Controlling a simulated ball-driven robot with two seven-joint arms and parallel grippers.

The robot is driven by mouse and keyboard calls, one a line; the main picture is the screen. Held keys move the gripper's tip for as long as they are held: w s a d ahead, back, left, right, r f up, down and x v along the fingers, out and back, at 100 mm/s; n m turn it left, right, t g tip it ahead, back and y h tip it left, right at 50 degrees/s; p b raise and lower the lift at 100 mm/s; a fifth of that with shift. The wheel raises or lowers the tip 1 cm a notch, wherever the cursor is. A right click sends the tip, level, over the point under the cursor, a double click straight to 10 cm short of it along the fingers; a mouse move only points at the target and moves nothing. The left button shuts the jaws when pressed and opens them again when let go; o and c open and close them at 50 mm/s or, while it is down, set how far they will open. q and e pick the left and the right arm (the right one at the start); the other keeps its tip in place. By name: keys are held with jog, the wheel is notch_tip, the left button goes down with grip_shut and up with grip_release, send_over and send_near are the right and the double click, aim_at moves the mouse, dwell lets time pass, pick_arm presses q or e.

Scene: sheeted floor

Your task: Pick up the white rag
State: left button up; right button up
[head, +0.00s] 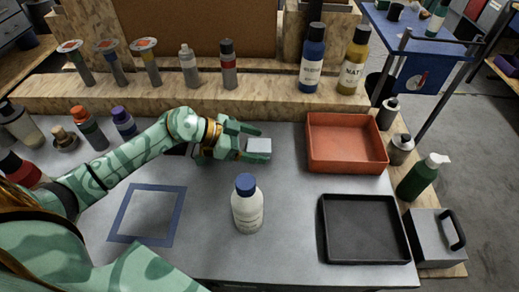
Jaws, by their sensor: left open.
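A small white folded piece, which looks like the white rag (259,146), lies on the grey table sheet near the middle back. My left gripper (254,143) reaches in from the left with its fingers pointing right. The fingers are open, one behind and one in front of the white piece, which shows between their tips. I cannot tell whether the fingers touch it. My right gripper does not show.
A white bottle with a blue cap (247,205) stands in front of the gripper. An orange tray (347,171) lies to the right, with a black tray (322,232) nearer. A blue tape square (120,238) marks the left. Several bottles line the wooden ledge (140,101) behind.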

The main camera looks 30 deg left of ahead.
pick_arm(q)
jog(key=shift+r, duration=0.1)
jog(key=c, duration=1.2)
jog(key=shift+r, duration=0.1)
